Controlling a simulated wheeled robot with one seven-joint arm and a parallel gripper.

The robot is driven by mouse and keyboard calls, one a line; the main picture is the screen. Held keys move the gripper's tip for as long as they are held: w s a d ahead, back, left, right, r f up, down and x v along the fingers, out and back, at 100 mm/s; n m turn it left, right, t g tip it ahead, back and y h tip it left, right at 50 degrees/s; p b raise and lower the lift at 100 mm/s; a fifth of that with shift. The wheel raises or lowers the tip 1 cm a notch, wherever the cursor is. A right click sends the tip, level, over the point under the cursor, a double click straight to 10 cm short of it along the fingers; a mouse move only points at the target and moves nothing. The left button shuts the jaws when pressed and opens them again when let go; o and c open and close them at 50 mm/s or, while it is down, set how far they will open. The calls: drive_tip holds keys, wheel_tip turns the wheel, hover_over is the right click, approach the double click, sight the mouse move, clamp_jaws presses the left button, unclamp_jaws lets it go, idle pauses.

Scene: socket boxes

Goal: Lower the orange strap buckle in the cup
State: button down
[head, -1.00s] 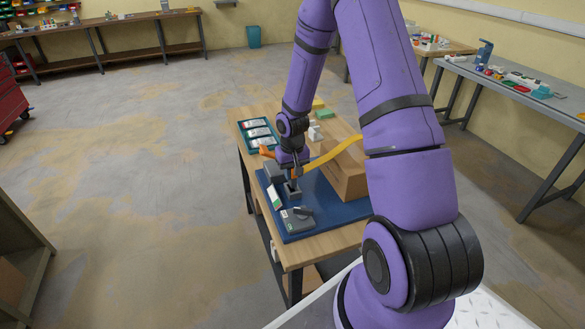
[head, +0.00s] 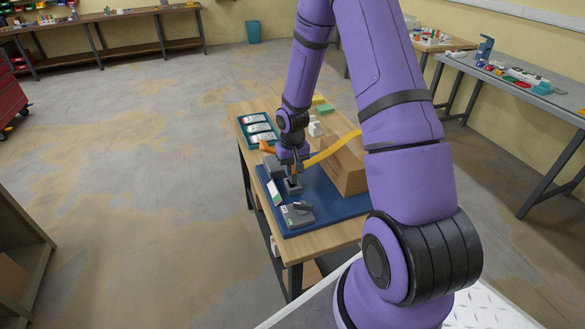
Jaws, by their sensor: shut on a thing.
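My gripper (head: 294,168) points down over the blue mat on the wooden table, shut on the orange strap buckle (head: 294,171). Only a small part of the buckle shows between and below the fingers. A yellow-orange strap (head: 332,149) runs from beside the gripper up to the right, across the cardboard box. The cup (head: 293,188), a small dark grey square holder, stands on the mat right under the buckle. The buckle's lower end is at or just above the cup's opening; I cannot tell whether it is inside.
A brown cardboard box (head: 348,172) stands close right of the gripper. A grey device (head: 297,215) and a white-green card (head: 274,192) lie near the cup. A grey block (head: 272,166) is just left. A teal tray (head: 257,130) is at the back left.

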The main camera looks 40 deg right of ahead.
drive_tip(key=shift+f, duration=0.15)
drive_tip(key=shift+f, duration=0.9)
drive_tip(key=shift+f, duration=0.9)
idle(0.8)
drive_tip(key=c, duration=0.9)
unclamp_jaws()
wheel_tip(320, 180, up, 11)
drive_tip(key=shift+f, duration=0.1)
